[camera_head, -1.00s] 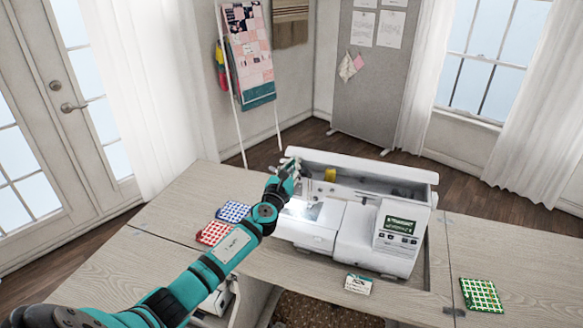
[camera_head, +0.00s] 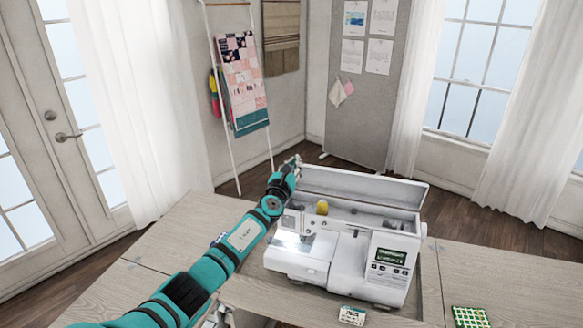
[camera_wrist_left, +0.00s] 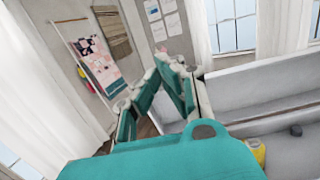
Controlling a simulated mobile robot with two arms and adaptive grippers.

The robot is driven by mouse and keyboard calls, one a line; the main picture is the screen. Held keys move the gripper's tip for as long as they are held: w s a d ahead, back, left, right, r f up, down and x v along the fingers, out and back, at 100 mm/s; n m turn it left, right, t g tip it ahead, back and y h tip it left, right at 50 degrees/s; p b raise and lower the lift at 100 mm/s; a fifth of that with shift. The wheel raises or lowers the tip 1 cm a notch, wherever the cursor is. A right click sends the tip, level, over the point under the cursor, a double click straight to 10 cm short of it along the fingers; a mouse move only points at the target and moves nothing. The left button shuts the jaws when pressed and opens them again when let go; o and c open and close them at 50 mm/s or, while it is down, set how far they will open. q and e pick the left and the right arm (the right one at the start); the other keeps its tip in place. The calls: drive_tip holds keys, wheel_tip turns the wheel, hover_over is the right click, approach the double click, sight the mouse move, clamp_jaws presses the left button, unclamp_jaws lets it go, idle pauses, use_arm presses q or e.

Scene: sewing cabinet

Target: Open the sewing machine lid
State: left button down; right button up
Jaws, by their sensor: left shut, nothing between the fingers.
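The white sewing machine (camera_head: 345,262) stands in the opening of the wooden cabinet. Its lid (camera_head: 365,187) is raised along the back edge, and the top compartment with a yellow spool (camera_head: 322,207) is exposed. My left gripper (camera_head: 294,162) is shut and empty at the left end of the raised lid, near its upper edge. I cannot tell whether it touches the lid. In the left wrist view, the gripper fingers (camera_wrist_left: 168,75) are beside the lid (camera_wrist_left: 270,85); the spool (camera_wrist_left: 257,150) shows at lower right. My right gripper is out of view.
A green checked fabric square (camera_head: 470,317) lies on the cabinet top at right, and a small packet (camera_head: 352,315) lies before the machine. A quilt rack (camera_head: 240,90) and grey board (camera_head: 360,95) stand behind, clear of the arm.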

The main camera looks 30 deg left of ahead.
use_arm(q)
drive_tip(key=p, duration=0.1)
drive_tip(key=w+g, duration=0.1)
drive_tip(key=w+r+p, duration=0.1)
drive_tip(key=shift+w+a+g+p, duration=0.1)
drive_tip(key=shift+a+g+p, duration=0.2)
drive_tip(key=shift+w, duration=0.1)
idle(0.7)
